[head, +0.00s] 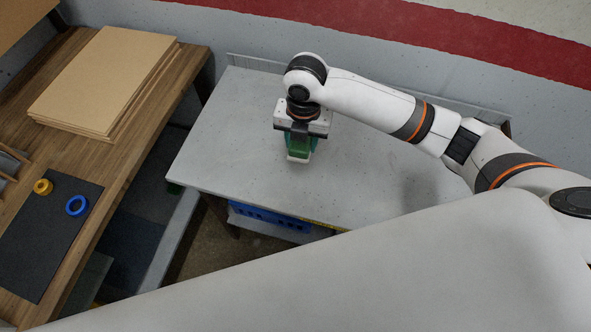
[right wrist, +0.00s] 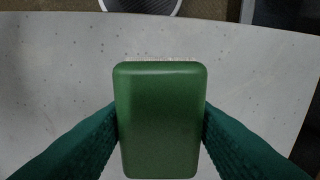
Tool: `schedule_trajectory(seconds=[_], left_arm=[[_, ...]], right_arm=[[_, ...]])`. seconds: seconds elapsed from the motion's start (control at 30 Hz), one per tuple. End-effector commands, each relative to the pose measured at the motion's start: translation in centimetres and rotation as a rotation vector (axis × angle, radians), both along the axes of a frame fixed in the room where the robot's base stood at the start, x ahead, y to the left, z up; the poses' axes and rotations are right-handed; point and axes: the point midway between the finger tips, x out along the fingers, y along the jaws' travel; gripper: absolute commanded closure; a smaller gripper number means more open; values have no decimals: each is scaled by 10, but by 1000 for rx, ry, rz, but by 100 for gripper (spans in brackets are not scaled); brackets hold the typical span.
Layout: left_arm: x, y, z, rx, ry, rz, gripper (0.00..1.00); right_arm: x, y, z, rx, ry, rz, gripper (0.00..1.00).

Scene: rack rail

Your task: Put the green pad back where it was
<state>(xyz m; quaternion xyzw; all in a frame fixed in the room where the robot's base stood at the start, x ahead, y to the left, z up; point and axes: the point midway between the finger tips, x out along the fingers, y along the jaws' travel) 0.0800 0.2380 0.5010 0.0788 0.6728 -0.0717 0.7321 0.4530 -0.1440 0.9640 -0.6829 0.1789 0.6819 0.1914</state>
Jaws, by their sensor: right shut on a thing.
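The green pad (right wrist: 160,120) is a rounded rectangular block. In the right wrist view it sits between the two dark teal fingers of my right gripper (right wrist: 160,135), which press on its left and right sides. In the head view my right gripper (head: 299,155) points down over the grey table (head: 370,185), with a little of the green pad (head: 300,143) showing between its parts. I cannot tell whether the pad touches the table top. My left gripper is not in view.
A blue crate (head: 270,218) is below the grey table's front edge. The grey top around my gripper is clear.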

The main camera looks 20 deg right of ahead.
Motion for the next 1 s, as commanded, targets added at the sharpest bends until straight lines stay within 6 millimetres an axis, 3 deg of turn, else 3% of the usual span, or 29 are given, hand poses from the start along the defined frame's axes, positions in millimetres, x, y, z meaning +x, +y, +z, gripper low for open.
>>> schedule_trajectory(seconds=[0.2,0.4,1.0], left_arm=[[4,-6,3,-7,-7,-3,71],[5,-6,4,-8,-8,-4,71],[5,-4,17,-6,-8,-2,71]], right_arm=[[6,8,-18,-10,0,465,77],[9,11,-27,-16,0,684,77],[8,11,-108,-17,4,722,77]])
